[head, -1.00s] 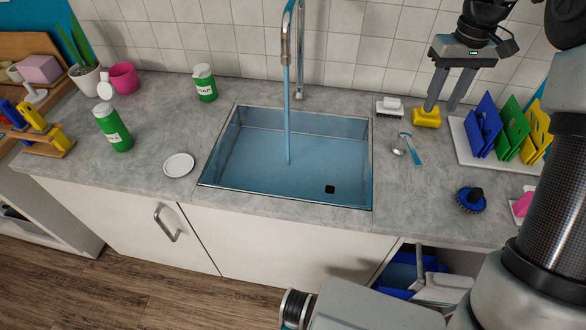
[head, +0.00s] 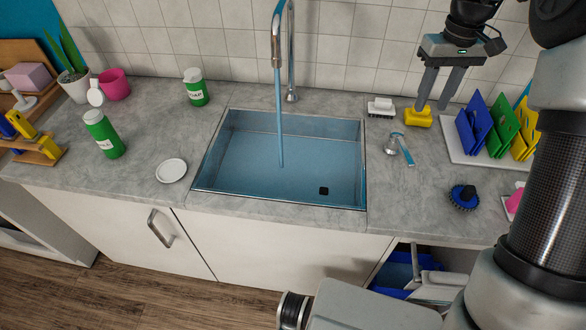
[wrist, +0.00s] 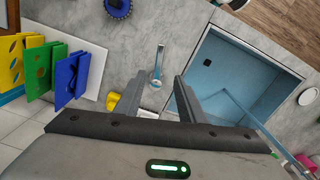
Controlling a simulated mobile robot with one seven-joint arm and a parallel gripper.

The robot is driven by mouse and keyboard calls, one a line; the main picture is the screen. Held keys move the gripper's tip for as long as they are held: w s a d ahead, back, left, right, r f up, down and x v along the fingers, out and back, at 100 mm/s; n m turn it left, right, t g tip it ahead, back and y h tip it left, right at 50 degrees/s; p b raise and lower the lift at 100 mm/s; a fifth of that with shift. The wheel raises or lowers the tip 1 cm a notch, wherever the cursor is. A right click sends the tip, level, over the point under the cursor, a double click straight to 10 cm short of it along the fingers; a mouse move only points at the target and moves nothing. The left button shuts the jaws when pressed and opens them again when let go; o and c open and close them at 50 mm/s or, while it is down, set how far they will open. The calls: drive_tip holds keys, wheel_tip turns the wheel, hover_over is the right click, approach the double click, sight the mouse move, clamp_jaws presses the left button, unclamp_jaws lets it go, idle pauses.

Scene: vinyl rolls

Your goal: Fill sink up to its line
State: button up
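The sink (head: 280,203) is a rectangular basin set in the grey counter, with blue water (head: 250,165) in it. A fill line cannot be made out, and the depth is hard to judge. Water runs in a thin stream from the chrome faucet (head: 289,50). A small metal fixture with a blue handle (head: 405,152), perhaps the tap lever, stands right of the sink; it also shows in the wrist view (wrist: 158,62). My gripper (head: 433,106) is open and empty, its fingertips over the back counter by the yellow sponge (head: 418,118). The wrist view shows the fingers (wrist: 157,82) apart.
A white brush (head: 381,107), a rack of coloured boards (head: 497,125) and a round blue brush (head: 464,196) stand right of the sink. Green bottles (head: 196,87) (head: 104,135) and a white saucer (head: 171,170) are on the left. The counter around the blue handle is mostly clear.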

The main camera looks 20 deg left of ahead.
drive_tip(key=f+b, duration=0.1)
drive_tip(key=b, duration=0.4)
approach(408, 156)
wheel_tip(408, 156, down, 8)
drive_tip(key=shift+r, duration=0.1)
clamp_jaws()
